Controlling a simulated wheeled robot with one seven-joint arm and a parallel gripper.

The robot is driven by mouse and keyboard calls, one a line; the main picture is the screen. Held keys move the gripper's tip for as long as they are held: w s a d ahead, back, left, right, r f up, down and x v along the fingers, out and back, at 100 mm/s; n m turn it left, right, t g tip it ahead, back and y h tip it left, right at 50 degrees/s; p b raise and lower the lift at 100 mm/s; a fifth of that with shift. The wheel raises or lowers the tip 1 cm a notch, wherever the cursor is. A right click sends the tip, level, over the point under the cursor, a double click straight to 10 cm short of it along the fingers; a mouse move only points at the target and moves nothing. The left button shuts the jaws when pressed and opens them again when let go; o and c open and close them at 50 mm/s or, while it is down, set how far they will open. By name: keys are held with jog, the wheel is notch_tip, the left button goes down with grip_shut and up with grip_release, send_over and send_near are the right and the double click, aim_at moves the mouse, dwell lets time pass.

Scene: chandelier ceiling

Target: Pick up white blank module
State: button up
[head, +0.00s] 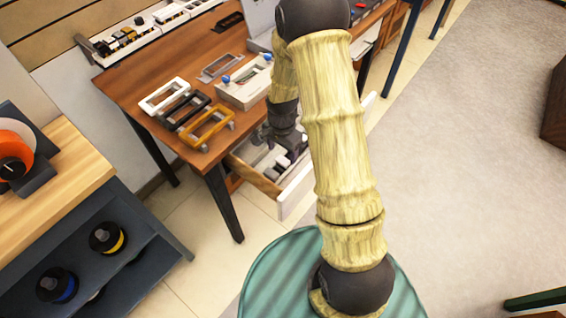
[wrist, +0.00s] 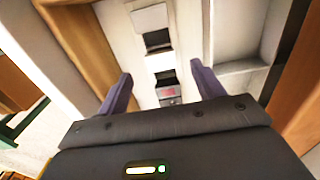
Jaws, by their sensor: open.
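A row of small white, black and red-marked modules lies inside the open drawer. In the wrist view a plain white piece (wrist: 150,18) lies at the far end of the row, beyond a dark piece (wrist: 157,40). It looks like the white blank module, but I cannot be sure. A smaller white piece (wrist: 160,62) lies nearer, and a red-marked piece (wrist: 169,93) lies nearest. My gripper (wrist: 163,88) is open above the row, with one finger on each side and nothing between them. In the head view my gripper (head: 285,140) reaches into the drawer, and my arm hides part of it.
The open drawer (head: 255,176) has wooden sides and a pale front close around my gripper. Above it, the brown table (head: 135,85) holds white, black and orange frames (head: 206,129) and a white box (head: 245,90). A wooden-topped cabinet (head: 60,165) stands left.

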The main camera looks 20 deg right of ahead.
aim_at(283, 161)
jog(key=f, duration=0.5)
jog(key=shift+w+d+f, duration=0.1)
jog(key=shift+w+d, duration=0.05)
jog(key=shift+w, duration=0.05)
jog(key=c, duration=1.1)
